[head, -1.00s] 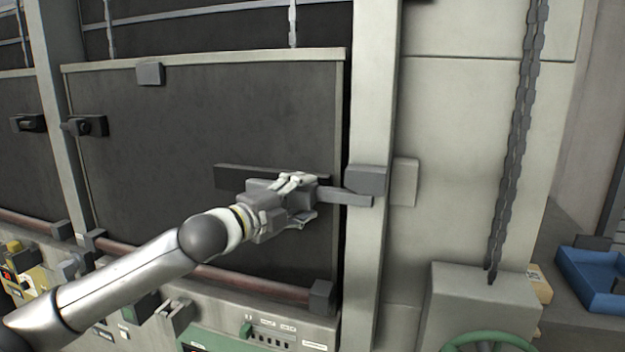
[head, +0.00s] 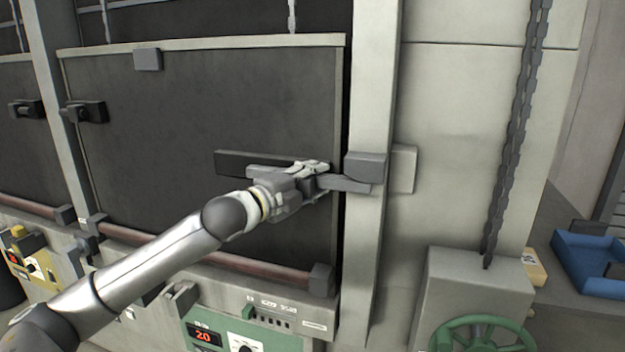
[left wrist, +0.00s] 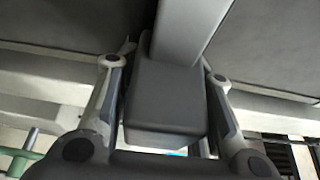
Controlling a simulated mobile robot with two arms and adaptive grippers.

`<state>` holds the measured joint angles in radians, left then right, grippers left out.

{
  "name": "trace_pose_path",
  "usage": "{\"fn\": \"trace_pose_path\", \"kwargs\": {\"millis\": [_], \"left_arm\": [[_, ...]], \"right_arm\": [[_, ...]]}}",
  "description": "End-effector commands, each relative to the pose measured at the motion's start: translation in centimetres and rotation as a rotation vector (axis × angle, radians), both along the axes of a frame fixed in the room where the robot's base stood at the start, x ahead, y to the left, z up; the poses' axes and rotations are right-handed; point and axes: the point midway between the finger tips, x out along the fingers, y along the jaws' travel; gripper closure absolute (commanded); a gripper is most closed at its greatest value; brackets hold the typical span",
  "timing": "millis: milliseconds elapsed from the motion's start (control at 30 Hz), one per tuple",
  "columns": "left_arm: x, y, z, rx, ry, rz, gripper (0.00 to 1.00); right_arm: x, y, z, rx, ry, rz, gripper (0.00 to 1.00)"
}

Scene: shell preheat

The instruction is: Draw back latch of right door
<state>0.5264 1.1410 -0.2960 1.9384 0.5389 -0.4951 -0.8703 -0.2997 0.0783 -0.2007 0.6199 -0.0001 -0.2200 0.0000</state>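The right door (head: 190,110) is a dark panel in a pale frame. Its latch is a grey bar (head: 345,184) running across the door's right edge to a grey block (head: 366,167) on the post. A dark plate (head: 235,163) lies behind it on the door. My left gripper (head: 318,174) is at the latch near the door's right edge. In the left wrist view, a grey latch handle block (left wrist: 165,105) sits between the two fingers, which close in on both sides; the bar runs upward from it. The gripper hides part of the latch. My right gripper is not in view.
A hanging chain (head: 515,130) and a green handwheel (head: 480,335) are at the right. A blue tray (head: 590,262) lies farther right. Below the door are a brown rail (head: 240,268) and a control panel (head: 225,335) with a red display.

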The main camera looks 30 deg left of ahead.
Motion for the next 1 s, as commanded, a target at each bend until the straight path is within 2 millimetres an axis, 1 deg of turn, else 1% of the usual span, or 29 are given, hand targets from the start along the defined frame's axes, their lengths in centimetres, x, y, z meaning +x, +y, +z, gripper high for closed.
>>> {"fn": "trace_pose_path", "kwargs": {"millis": [33,167,367,467,700,800,900,1000], "left_arm": [[0.0,0.0,0.0,0.000,0.001,0.000,0.83],[0.0,0.0,-0.1,0.000,0.002,0.000,0.99],[-0.1,0.3,-0.1,0.000,0.003,0.001,1.00],[-0.3,1.4,-0.2,0.004,0.004,0.005,1.00],[-1.1,5.0,-0.4,0.006,0.006,0.007,1.00],[-1.4,6.1,-0.3,0.004,0.005,0.006,1.00],[-1.5,6.7,-0.3,0.002,0.006,0.004,1.00],[-1.6,6.8,-0.2,0.000,0.005,0.003,1.00]], "right_arm": [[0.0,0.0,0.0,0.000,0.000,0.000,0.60],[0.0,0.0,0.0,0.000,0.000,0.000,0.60],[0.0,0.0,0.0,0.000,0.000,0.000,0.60],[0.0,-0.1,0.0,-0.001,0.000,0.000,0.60],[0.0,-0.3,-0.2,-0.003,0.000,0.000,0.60],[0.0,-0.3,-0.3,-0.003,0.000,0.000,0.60],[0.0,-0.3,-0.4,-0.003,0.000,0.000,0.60],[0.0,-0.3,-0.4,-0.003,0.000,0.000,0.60]]}}
